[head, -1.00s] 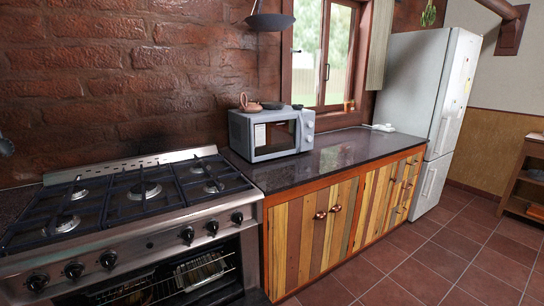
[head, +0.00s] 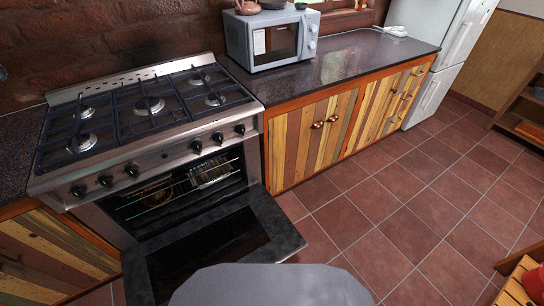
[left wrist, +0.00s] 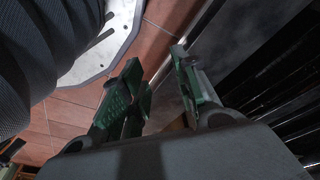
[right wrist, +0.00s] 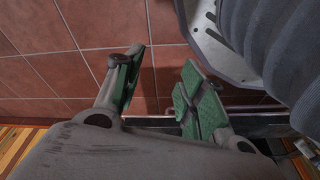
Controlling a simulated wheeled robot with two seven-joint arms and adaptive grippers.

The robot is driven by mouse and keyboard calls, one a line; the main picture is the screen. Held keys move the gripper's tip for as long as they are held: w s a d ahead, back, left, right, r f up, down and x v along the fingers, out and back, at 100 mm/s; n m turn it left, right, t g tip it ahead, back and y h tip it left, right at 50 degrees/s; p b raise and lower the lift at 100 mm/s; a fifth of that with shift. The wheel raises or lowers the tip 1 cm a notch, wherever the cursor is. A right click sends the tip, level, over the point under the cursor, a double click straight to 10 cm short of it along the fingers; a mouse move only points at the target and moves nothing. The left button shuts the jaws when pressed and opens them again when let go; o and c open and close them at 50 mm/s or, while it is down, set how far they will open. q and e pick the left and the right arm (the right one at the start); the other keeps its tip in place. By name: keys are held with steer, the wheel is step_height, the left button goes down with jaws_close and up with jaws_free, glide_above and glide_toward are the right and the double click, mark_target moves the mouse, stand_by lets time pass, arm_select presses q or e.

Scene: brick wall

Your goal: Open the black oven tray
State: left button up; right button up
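The oven (head: 165,150) stands at the left in the head view. Its black door (head: 265,213) is folded down and open, with dark glass in the middle. Wire racks (head: 210,172) show inside the oven; I cannot make out a separate tray. Neither gripper shows in the head view. In the left wrist view my left gripper (left wrist: 160,85) has its green-padded fingers apart with nothing between them, beside dark slatted and panel surfaces. In the right wrist view my right gripper (right wrist: 160,85) has its fingers apart and empty, above the tiles.
A gas hob (head: 145,110) tops the oven. A dark counter (head: 340,60) with a microwave (head: 272,38) and wooden cabinets (head: 310,130) run to the right, up to a fridge (head: 450,45). The tiled floor (head: 400,200) is open at right. A wooden slatted piece (head: 515,285) stands bottom right.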

arm_select(q)
steer(key=s+a+r+p, duration=0.1)
steer(key=s+a+p, duration=0.2)
steer(key=s+p, duration=0.5)
steer(key=s+a+r+g+p, duration=0.1)
steer(key=s+a+p, duration=0.2)
steer(key=s+p, duration=0.5)
steer(key=shift+s+r+y, duration=0.2)
steer(key=shift+s+y, duration=0.2)
steer(key=shift+s, duration=0.5)
arm_select(e)
steer(key=s+d+r, duration=0.1)
steer(key=s+d, duration=0.2)
steer(key=s, duration=0.6)
steer(key=s+d+r+g, duration=0.1)
steer(key=s+d, duration=0.2)
steer(key=s, duration=0.5)
steer(key=shift+s+r+h, duration=0.2)
steer(key=shift+s+h, duration=0.2)
arm_select(q)
steer(key=shift+a, duration=0.1)
